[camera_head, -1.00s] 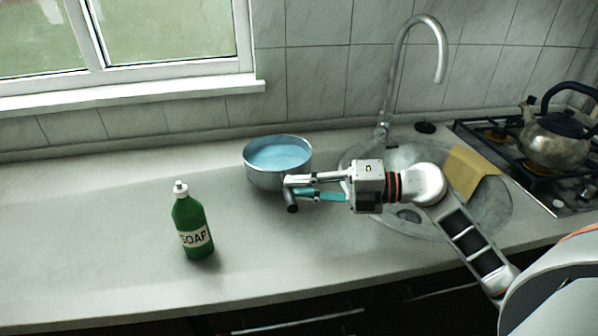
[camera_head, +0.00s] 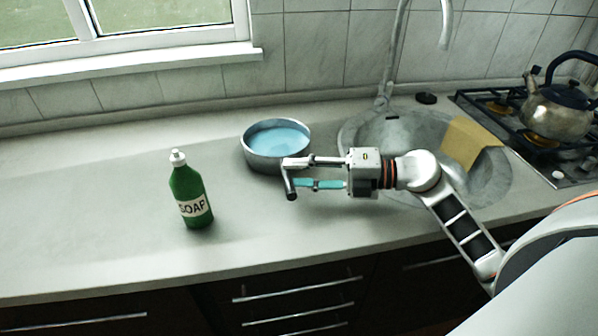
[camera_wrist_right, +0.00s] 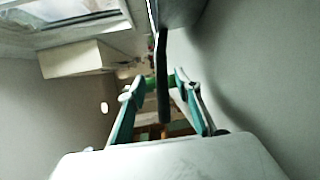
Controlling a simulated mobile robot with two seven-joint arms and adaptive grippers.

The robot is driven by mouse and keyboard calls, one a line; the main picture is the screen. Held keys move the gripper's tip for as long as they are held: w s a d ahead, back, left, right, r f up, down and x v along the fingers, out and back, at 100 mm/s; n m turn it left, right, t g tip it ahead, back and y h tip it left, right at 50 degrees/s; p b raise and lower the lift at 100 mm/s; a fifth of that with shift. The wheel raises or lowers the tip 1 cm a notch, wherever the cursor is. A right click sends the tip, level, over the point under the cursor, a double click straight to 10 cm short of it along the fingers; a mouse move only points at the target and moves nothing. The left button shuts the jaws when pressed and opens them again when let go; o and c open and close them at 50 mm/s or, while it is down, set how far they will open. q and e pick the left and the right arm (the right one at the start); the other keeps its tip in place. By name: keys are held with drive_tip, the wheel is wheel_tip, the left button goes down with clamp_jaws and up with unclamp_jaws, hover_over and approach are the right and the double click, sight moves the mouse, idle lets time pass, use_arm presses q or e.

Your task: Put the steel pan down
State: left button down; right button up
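The steel pan (camera_head: 262,157), with light blue inside, appears to rest upright on the counter left of the sink. Its dark handle (camera_head: 290,186) points toward the front. My right gripper (camera_head: 300,172) is at the handle with its fingers spread, one on each side. In the right wrist view the handle (camera_wrist_right: 162,85) hangs between the fingertips of the right gripper (camera_wrist_right: 161,82), with gaps on both sides. The pan's side (camera_wrist_right: 182,12) shows at the top there. My left gripper is not in view.
A green soap bottle (camera_head: 187,190) stands on the counter (camera_head: 90,220), left of the pan. The sink (camera_head: 490,180), with its tap (camera_head: 400,50) and a yellow cloth (camera_head: 465,143), is at right. A kettle (camera_head: 558,112) stands on the stove. The counter's left part is clear.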

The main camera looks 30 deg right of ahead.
drive_tip(key=shift+d, duration=0.1)
drive_tip(key=shift+s+d, duration=0.15)
drive_tip(key=shift+d, duration=0.05)
drive_tip(key=v, duration=1)
drive_tip(key=shift+s+b, duration=0.1)
drive_tip(key=shift+b, duration=0.25)
drive_tip(key=shift+s+d+r, duration=0.15)
drive_tip(key=shift+s+d, duration=0.2)
drive_tip(key=shift+d, duration=0.2)
